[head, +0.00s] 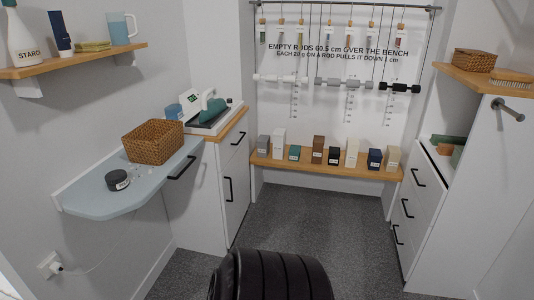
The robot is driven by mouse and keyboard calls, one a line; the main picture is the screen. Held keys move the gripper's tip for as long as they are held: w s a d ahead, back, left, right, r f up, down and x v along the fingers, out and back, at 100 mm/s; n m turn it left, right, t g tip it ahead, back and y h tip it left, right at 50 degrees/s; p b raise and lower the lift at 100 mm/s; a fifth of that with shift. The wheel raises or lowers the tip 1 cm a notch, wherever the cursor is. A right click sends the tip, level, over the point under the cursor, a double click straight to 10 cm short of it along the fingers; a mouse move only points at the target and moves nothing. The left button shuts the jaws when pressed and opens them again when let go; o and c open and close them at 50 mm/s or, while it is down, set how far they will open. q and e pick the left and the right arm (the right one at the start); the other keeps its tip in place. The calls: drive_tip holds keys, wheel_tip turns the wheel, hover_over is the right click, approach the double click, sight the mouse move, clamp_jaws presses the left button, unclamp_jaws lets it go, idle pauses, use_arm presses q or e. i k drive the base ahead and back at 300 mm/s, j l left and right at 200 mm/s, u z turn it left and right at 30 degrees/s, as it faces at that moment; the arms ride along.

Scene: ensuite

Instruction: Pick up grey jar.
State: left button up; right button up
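A small, low, dark grey jar (118,180) with a white label stands on the pale blue-grey counter (85,200) at the left, near its rounded front end. The label is too small to read. Small clear bits lie on the counter just right of the jar. Neither of my grippers is in view.
A wicker basket (153,143) sits behind the jar on the counter. A scale (212,118) stands on the wooden-topped cabinet beyond. A shelf (70,64) with bottles and a jug overhangs the left. Several blocks line a low bench (325,162).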

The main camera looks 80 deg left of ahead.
sight(121, 186)
drive_tip(key=u, duration=3.85)
drive_tip(key=i+j+z, duration=0.1)
drive_tip(key=i+j, duration=0.35)
drive_tip(key=i+l, duration=0.05)
